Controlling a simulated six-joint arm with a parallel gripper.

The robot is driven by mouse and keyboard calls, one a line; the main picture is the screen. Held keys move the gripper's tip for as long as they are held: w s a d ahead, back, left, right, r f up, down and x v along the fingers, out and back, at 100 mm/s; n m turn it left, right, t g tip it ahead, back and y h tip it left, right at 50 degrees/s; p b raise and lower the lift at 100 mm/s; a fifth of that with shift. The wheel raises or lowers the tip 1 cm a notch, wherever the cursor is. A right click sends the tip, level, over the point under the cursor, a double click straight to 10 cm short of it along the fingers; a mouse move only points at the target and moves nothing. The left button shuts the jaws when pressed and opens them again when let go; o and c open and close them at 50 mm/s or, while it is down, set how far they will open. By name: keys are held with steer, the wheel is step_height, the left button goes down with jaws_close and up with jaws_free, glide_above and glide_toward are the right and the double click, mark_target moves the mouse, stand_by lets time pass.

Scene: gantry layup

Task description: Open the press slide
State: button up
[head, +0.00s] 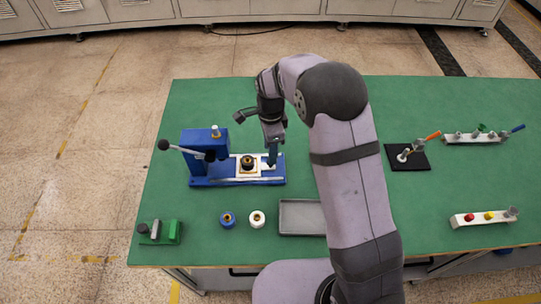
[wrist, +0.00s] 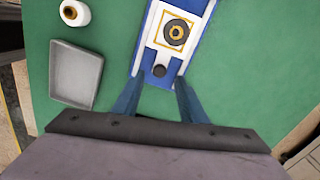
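The blue press (head: 200,143) stands at the left of the green table, with a black-knobbed lever on it. In the wrist view the white plate (wrist: 155,30) and the round piece (wrist: 175,33) show at the top. A small black knob (wrist: 159,70) is at the near end of the slide. My gripper (wrist: 160,78) is open, its two blue fingers apart on either side of the knob. In the head view my gripper (head: 273,160) is over the slide's right end.
A grey tray (head: 302,232), a white spool (head: 257,219) and a blue spool (head: 227,219) are in front of the press. A green fixture (head: 160,232) is at front left. A black pad (head: 407,163) and racks are at right, beyond my arm.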

steer(key=shift+r+b, duration=0.3)
steer(key=shift+r, duration=1.4)
